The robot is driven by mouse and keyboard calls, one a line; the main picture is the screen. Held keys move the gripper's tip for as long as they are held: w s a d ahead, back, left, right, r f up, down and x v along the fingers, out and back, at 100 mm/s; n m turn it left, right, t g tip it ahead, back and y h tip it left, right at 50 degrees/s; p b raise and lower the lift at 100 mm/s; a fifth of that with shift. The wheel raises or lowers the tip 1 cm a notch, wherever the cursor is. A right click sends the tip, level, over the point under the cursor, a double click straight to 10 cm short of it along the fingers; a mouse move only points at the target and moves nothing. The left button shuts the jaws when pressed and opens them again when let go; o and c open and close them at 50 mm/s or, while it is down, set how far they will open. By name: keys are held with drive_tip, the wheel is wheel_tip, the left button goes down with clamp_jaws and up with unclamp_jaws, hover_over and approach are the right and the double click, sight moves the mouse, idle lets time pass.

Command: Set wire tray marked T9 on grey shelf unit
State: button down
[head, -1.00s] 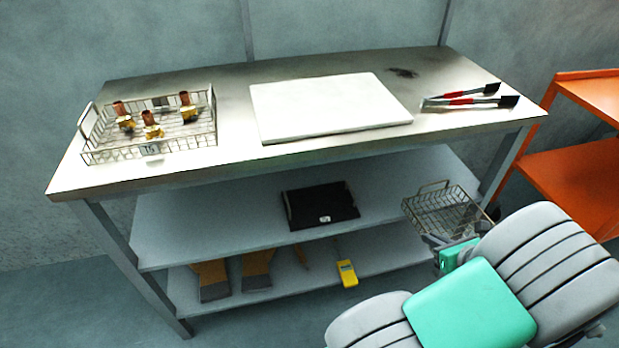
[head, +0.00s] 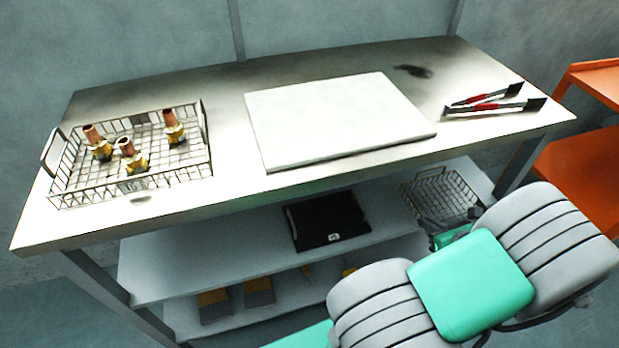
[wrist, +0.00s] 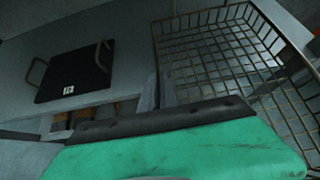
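A wire tray (head: 441,196) is at the right end of the bench's middle shelf; it also fills the right of the wrist view (wrist: 215,55). No label shows on it. My gripper (wrist: 157,95) is at its near left side and appears shut on its wire wall; the exact contact is partly hidden. I cannot tell whether the tray touches the shelf. A second wire tray (head: 60,190) stands on the bench top, holding 3 brass-and-copper fittings; its tag is hard to read, perhaps T5. The steel bench (head: 225,170) has grey lower shelves (head: 190,265).
A black tray (head: 327,222) lies left of the wire tray on the middle shelf. A white board (head: 335,118) and red-handled tongs (head: 490,100) lie on top. An orange rack (head: 590,140) stands at right. The middle shelf's left part is clear.

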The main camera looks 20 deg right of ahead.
drive_tip(key=w+b, duration=0.1)
drive_tip(key=w, duration=0.5)
drive_tip(key=w+d+b, duration=0.1)
drive_tip(key=w, duration=0.5)
drive_tip(key=w+b, duration=0.1)
drive_tip(key=w, duration=0.5)
drive_tip(key=shift+d, duration=0.4)
drive_tip(key=shift+w+f+b, duration=0.25)
drive_tip(key=shift+b, duration=0.1)
wheel_tip(320, 180, down, 3)
drive_tip(key=shift+f+b, duration=0.1)
drive_tip(key=shift+b, duration=0.55)
drive_tip(key=c, duration=1.6)
unclamp_jaws()
